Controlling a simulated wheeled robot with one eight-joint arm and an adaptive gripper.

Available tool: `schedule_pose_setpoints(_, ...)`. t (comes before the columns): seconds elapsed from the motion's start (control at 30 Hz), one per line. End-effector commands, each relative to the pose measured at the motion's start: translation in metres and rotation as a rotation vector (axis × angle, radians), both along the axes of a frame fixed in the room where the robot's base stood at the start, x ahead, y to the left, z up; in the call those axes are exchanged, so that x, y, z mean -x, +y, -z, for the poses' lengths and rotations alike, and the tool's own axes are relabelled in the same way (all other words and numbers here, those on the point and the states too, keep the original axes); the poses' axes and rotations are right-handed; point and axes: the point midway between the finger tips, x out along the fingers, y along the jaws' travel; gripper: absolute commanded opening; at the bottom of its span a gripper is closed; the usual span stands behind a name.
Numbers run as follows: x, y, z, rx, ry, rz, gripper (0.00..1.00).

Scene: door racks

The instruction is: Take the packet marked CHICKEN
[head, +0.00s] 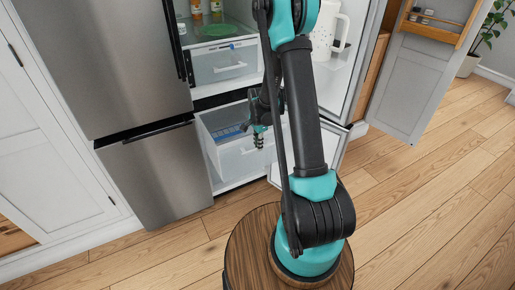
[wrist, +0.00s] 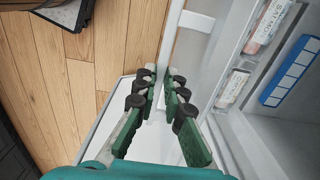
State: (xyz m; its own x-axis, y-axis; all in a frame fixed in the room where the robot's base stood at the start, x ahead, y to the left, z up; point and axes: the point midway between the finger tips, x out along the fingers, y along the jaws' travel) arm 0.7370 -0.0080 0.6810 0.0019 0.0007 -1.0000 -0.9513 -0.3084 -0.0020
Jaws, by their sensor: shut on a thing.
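My gripper (head: 259,143) points down at the front of the pulled-out lower fridge drawer (head: 236,166). In the wrist view my gripper (wrist: 163,76) has its green fingers close together, on either side of the pale drawer front's upper edge (wrist: 171,35), and looks shut on it. Inside the drawer, one white packet (wrist: 268,28) with a pink part and dark lettering lies at the upper right. A second, similar packet (wrist: 233,88) lies below it. The lettering is too small to read surely, so I cannot tell which is marked CHICKEN.
A blue-and-white tray (wrist: 292,70) lies in the drawer beside the packets. The fridge door stands open at right, holding a white jug (head: 325,36). Wooden floor (head: 410,190) is clear at right.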

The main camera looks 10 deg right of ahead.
Motion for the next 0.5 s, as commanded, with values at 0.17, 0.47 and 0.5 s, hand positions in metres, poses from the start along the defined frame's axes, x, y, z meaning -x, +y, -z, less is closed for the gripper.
schedule_pose_setpoints(0.17,-0.0020,-0.0020,-0.0002,0.001,0.004,0.000,0.00)
schedule_pose_setpoints(0.47,-0.0006,-0.0021,-0.0001,0.002,0.007,0.000,0.27)
schedule_pose_setpoints(0.5,-0.0010,-0.0020,-0.0001,0.002,0.006,0.000,0.31)
